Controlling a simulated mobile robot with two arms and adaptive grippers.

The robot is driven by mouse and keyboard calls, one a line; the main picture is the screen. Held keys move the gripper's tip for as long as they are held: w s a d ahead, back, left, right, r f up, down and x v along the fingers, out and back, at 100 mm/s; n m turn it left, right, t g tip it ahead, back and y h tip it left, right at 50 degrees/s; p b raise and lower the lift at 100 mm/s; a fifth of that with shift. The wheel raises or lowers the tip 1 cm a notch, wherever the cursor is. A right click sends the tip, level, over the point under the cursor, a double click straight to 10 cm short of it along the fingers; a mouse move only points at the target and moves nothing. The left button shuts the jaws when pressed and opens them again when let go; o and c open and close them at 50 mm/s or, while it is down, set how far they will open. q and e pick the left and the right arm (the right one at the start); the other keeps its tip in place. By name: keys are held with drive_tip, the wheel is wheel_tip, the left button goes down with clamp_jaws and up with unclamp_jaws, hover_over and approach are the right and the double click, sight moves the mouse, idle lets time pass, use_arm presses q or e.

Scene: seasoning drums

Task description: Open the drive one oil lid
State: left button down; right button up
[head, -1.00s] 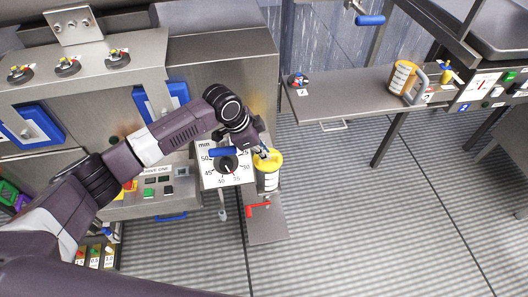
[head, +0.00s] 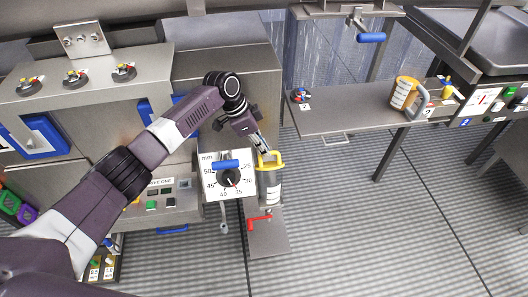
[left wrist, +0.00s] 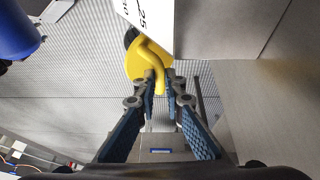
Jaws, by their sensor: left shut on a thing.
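The drive one oil container is a clear cylinder (head: 269,187) with a white label, beside the dial panel. Its yellow lid (head: 275,161) is at the top; in the left wrist view the lid (left wrist: 140,62) is a yellow disc with a bent handle (left wrist: 157,62). My left gripper (head: 266,152) reaches in from the upper left. In the left wrist view its fingertips (left wrist: 161,84) are shut on the end of the lid's handle. I cannot tell whether the lid is lifted off its seat. My right gripper is not in view.
The white dial panel (head: 228,177) with a blue handle (head: 225,164) is close left of the container. A red-handled valve (head: 260,222) is below it. The floor at the right is open.

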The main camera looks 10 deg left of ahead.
use_arm(q)
drive_tip(key=shift+a+f, duration=0.15)
drive_tip(key=shift+f, duration=0.05)
drive_tip(key=c, duration=2.4)
unclamp_jaws()
drive_tip(key=o, duration=0.4)
drive_tip(key=shift+w+f, duration=0.1)
drive_tip(key=shift+w, duration=0.15)
drive_tip(key=v, duration=1.2)
drive_tip(key=shift+s, duration=0.1)
